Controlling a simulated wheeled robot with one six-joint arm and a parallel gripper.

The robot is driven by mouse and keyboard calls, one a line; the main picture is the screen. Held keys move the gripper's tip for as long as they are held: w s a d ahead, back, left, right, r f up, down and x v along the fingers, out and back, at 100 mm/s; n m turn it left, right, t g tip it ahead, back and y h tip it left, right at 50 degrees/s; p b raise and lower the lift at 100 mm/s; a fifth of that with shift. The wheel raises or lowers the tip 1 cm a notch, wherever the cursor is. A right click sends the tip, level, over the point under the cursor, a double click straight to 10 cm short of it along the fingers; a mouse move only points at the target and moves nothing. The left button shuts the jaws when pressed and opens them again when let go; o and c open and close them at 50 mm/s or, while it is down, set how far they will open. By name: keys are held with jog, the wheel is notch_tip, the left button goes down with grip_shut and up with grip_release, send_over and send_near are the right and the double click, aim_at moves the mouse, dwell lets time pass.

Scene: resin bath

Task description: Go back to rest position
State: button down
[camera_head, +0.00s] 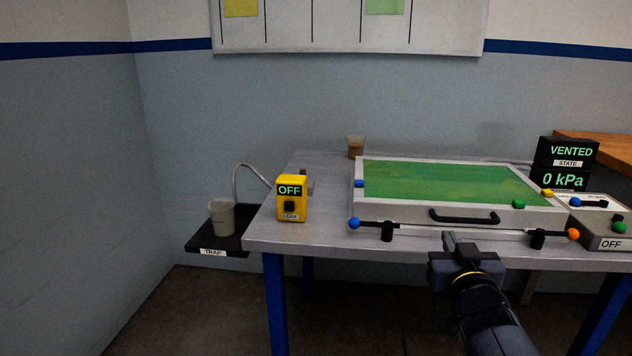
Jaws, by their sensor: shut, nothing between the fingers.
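My gripper (449,240) is at the lower right of the head view, in front of the table's front edge and below the black handle of the bath. It is shut and holds nothing. My dark arm rises to it from the bottom edge. The resin bath (356,206) is a grey metal box with a green top panel (450,183) and stands on the grey table (330,235). Its black front handle (463,217) shows just above my gripper. My gripper appears apart from the bath, though the depth between them is hard to judge.
Blue-ended (354,223) and orange-ended (573,234) levers stand along the table's front edge. A yellow OFF box (291,200) is at left, near a grey cup (221,218) on the black TRAP shelf (225,246). Displays read VENTED (569,151) and 0 kPa (562,180). Floor at left is clear.

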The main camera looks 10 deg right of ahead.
jog(key=b+x, duration=0.1)
jog(key=x, duration=0.2)
jog(key=b+x, duration=0.1)
jog(key=x, duration=0.2)
jog(key=r+b+x, duration=0.1)
jog(key=x, duration=0.2)
jog(key=shift+w+d+r, duration=0.1)
jog(key=shift+w+d, duration=0.05)
jog(key=shift+d, duration=0.05)
jog(key=shift+f, duration=0.7)
jog(key=shift+a, duration=0.1)
